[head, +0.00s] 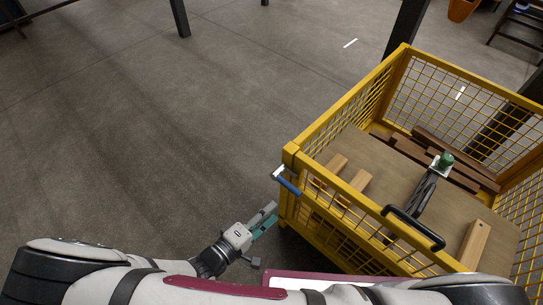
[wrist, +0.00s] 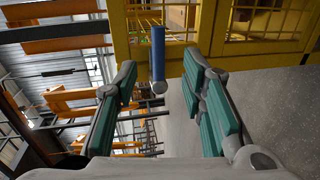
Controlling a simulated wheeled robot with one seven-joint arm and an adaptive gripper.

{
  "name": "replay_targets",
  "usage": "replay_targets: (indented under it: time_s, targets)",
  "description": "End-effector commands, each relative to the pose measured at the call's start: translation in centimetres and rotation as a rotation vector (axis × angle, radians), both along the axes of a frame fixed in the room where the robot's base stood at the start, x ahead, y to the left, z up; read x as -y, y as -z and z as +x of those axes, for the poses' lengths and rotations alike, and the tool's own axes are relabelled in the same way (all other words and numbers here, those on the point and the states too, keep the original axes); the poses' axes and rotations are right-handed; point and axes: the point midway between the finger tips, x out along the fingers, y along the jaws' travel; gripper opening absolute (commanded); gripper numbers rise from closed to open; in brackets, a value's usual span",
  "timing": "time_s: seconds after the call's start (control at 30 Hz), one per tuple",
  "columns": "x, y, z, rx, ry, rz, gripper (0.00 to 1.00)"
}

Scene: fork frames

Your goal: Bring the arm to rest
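My gripper (head: 267,218) is low at the left side of the yellow cage, below its near left corner. In the wrist view my gripper (wrist: 160,74) shows two teal-padded fingers spread wide apart, with nothing held between them. A blue handle (head: 288,185) sticks out from the cage corner, just above and right of the fingertips in the head view. In the wrist view the blue handle (wrist: 158,54) stands beyond the gap between the fingers, apart from both. My arm stretches across the bottom of the head view, bent at the elbow.
The yellow mesh cage (head: 330,122) fills the right side and holds wooden blocks, dark brown planks (head: 432,155) and a grey object with a green top (head: 445,160). A black handle (head: 412,228) is on its near side. Grey floor (head: 130,130) lies open to the left.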

Motion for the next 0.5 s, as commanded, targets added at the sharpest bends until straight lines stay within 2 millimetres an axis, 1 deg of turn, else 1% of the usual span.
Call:
replay_targets:
  time_s: [0.17, 0.27, 0.37, 0.47, 0.5]
  targets:
    - [0.0, 0.0, 0.0, 0.0, 0.001, 0.0, 0.37]
    - [0.1, -0.6, 0.2, -0.008, 0.024, 0.007, 0.37]
    - [0.3, -2.4, 0.6, -0.034, 0.09, 0.024, 0.37]
    - [1.0, -5.2, 1.3, -0.078, 0.192, 0.053, 0.37]
    - [1.5, -6.4, 1.6, -0.099, 0.237, 0.066, 0.37]
